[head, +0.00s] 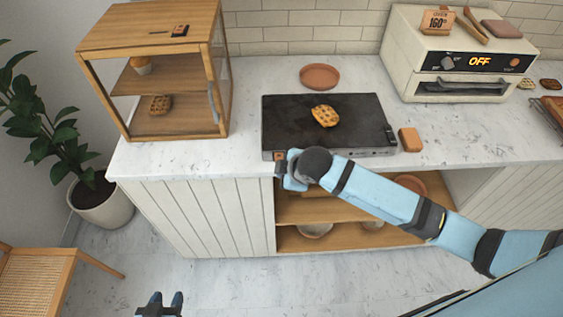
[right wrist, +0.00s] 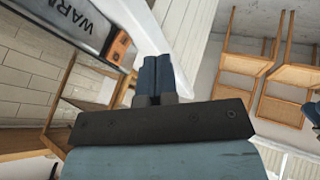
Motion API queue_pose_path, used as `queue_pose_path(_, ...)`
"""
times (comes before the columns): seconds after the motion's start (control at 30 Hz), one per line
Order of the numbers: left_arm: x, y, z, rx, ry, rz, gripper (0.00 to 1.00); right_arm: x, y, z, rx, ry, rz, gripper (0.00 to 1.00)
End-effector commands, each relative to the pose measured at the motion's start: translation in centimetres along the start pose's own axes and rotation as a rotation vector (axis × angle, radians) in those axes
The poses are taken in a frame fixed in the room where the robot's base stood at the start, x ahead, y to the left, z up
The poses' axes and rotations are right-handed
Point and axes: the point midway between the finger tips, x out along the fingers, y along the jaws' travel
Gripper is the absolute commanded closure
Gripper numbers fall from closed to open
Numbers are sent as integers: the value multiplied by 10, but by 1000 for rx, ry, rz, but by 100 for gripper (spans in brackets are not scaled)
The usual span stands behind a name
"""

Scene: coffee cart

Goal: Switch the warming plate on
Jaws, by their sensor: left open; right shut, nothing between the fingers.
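The warming plate (head: 285,120) is a flat dark slab on the white counter, with a cookie (head: 324,116) on top. An orange switch (head: 279,156) sits at the left end of its front face. In the right wrist view the plate's front (right wrist: 78,18) reads "WARM", with the orange switch (right wrist: 121,45) beside the lettering. My right gripper (right wrist: 160,62) is shut and empty, its fingertips close to the switch; I cannot tell whether they touch it. In the head view the right hand partly hides that corner. My left gripper (head: 160,302) is open, low over the floor.
A wooden cabinet (head: 150,22) with pastries stands left of the plate. An oven (head: 440,66) reading "OFF" stands to the right. An orange-brown block (head: 410,139) lies beside the plate and a terracotta dish (head: 320,75) behind it. Open shelves (head: 290,205) sit below the counter.

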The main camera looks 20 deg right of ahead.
Motion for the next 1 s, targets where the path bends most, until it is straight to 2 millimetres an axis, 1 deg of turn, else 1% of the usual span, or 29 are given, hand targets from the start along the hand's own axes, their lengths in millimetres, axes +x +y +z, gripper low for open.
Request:
queue_pose_path(0.03,0,0,-1,0,0,0,57,11,0,-1,1,0,-1,100)
queue_pose_path(0.1,-1,0,-1,0,0,-1,57,24,0,0,1,-1,-1,100)
queue_pose_path(0.2,-3,-1,-5,1,0,-1,57,30,17,0,0,0,3,100)
queue_pose_path(0.3,-4,-2,-6,1,1,-3,57,36,26,1,1,0,1,100)
queue_pose_path(0.47,-4,-3,-7,2,2,-5,57,41,33,2,-1,0,1,100)
queue_pose_path(0.8,-4,-2,-5,1,0,-6,57,42,34,2,-1,1,2,100)
queue_pose_path(0.93,-5,-2,-6,1,-1,-5,57,46,36,3,-21,10,55,100)
queue_pose_path(1.0,-5,-2,-6,1,-1,-5,57,45,37,3,-19,9,50,100)
